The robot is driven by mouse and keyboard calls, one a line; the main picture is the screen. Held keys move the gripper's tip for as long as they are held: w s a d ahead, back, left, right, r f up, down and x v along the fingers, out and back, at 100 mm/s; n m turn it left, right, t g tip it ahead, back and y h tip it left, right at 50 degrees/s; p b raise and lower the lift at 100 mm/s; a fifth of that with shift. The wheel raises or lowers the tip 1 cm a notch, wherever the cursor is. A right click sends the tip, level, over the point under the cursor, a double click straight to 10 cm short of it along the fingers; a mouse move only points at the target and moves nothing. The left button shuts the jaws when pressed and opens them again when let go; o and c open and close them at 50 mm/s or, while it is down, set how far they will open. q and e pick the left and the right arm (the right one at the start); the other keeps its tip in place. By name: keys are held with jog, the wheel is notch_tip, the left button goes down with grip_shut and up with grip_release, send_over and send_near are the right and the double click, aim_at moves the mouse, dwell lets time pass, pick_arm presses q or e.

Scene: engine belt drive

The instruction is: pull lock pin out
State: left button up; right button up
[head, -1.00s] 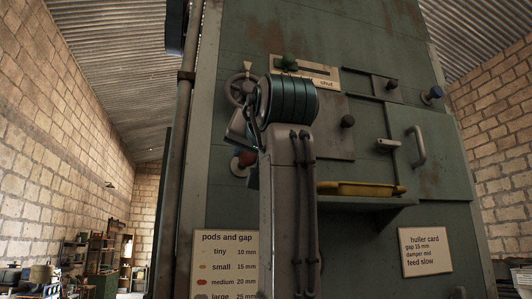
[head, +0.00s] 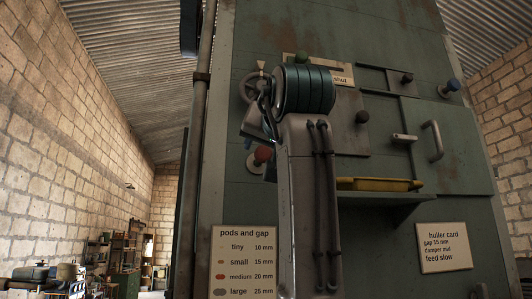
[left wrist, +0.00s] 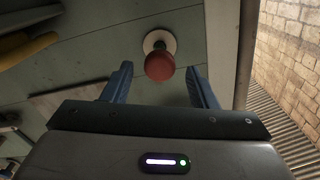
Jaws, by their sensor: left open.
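A red round knob (head: 263,154) sticks out of the green machine's front at the left, beside my left arm. In the left wrist view the red knob (left wrist: 159,66) stands on a short stem from a pale round disc (left wrist: 159,41). My left gripper (left wrist: 160,72) is open, with one blue finger on each side of the knob. I cannot tell whether either finger touches it. In the head view my left gripper (head: 262,118) is mostly hidden behind my wrist. No label marks this knob as the lock pin. My right gripper is not in view.
A handwheel (head: 250,87) sits above the red knob. A vertical pipe (head: 198,130) runs at the left. A pods sign (head: 245,250) hangs below.

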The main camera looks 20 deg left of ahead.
pick_arm(q)
jog(key=b+v, duration=0.4)
jog(key=v, duration=0.5)
jog(key=shift+d, duration=0.15)
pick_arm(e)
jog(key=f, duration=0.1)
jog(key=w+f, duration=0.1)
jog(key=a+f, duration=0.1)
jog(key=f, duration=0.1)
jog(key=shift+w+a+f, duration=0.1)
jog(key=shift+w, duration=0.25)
pick_arm(q)
jog(key=shift+s, duration=0.1)
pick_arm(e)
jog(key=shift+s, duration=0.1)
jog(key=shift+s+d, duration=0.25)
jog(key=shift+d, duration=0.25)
pick_arm(q)
jog(key=shift+f, duration=0.1)
